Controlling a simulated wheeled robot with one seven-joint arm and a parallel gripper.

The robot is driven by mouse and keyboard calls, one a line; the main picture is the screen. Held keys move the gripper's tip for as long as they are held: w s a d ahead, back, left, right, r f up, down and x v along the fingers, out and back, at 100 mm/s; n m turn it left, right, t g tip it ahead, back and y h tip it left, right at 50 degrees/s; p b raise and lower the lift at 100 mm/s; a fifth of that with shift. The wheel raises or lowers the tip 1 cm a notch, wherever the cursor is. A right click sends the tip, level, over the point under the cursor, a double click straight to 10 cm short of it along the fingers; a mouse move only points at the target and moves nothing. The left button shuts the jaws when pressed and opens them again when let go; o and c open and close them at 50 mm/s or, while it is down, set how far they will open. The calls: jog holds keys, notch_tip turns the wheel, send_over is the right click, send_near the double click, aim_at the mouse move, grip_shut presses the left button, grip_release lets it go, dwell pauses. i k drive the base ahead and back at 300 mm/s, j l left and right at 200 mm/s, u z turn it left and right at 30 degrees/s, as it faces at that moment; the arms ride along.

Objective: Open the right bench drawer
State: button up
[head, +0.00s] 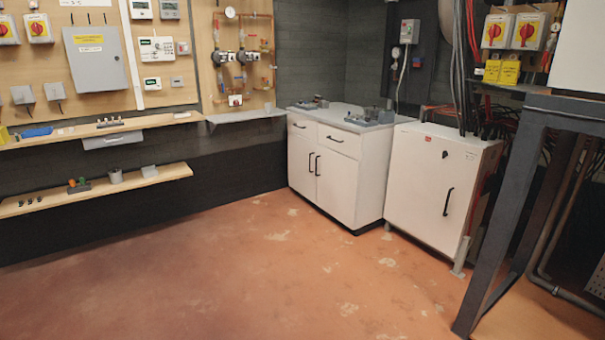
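A white bench (375,162) with a grey top stands in the far corner, below and right of the wall boards. Its right drawer (345,144) is at the top right of the front and has a small dark handle (335,139). The drawer front looks flush, so it appears shut. The left drawer (301,129) beside it also appears shut. Two doors (336,187) with dark upright handles are below the drawers. My gripper is not in view.
A white cabinet (432,190) stands right of the bench. A dark metal frame (507,190) rises at the right. Wooden shelves (90,192) with small parts line the left wall. The orange floor (230,270) before the bench is clear.

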aim_at(349, 142)
jog(key=i, duration=4.4)
jog(key=i+j+z, duration=0.15)
jog(key=i, duration=0.8)
